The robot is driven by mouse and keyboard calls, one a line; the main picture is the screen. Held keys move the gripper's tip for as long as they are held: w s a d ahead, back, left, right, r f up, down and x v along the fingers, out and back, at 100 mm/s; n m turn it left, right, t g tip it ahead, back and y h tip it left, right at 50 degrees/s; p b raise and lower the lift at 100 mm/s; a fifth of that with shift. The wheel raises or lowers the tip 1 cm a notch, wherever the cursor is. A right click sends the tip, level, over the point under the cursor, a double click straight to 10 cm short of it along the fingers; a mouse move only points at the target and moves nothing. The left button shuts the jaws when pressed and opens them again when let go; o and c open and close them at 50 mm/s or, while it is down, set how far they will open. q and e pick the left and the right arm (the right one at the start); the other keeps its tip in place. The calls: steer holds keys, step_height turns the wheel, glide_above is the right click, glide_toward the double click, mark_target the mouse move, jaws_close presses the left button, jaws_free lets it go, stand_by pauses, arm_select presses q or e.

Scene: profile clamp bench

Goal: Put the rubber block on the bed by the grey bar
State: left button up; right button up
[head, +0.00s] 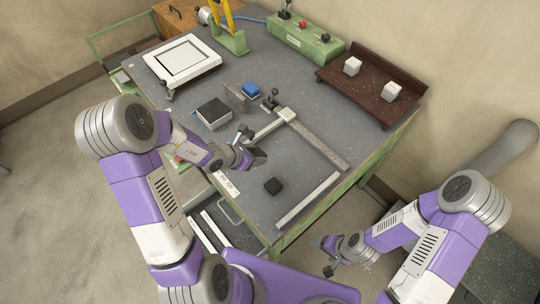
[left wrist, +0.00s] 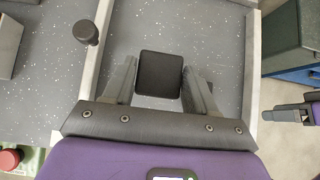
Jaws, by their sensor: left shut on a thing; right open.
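My left gripper (head: 256,156) is shut on a black square rubber block, held above the grey bed (head: 300,165). In the left wrist view the rubber block (left wrist: 159,72) sits between the two fingertips, flat face up, hiding the surface under it. My right gripper (head: 332,262) is open and empty, off the bench's front right edge.
A clamp with a black knob (head: 271,96) stands near the bars' far corner. A black-topped box (head: 213,113), blue block (head: 251,89), white frame (head: 184,60), green control box (head: 305,40) and brown tray with white cubes (head: 371,86) surround the bed. An open drawer (head: 230,235) is in front.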

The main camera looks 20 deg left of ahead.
arm_select(q)
steer(key=shift+w+a+r+p, duration=0.1)
steer(key=shift+a+r+p, duration=0.45)
steer(key=shift+a+r, duration=0.05)
steer(key=b, duration=0.1)
glide_above(253, 171)
step_height(253, 171, down, 6)
steer(key=shift+r, duration=0.15)
step_height(253, 171, down, 4)
steer(key=shift+r+b, duration=0.2)
steer(key=shift+b, duration=0.1)
steer(key=shift+f, duration=0.4)
arm_select(e)
steer(key=shift+w+r, duration=0.1)
steer(key=shift+r, duration=0.1)
steer(key=shift+f, duration=0.1)
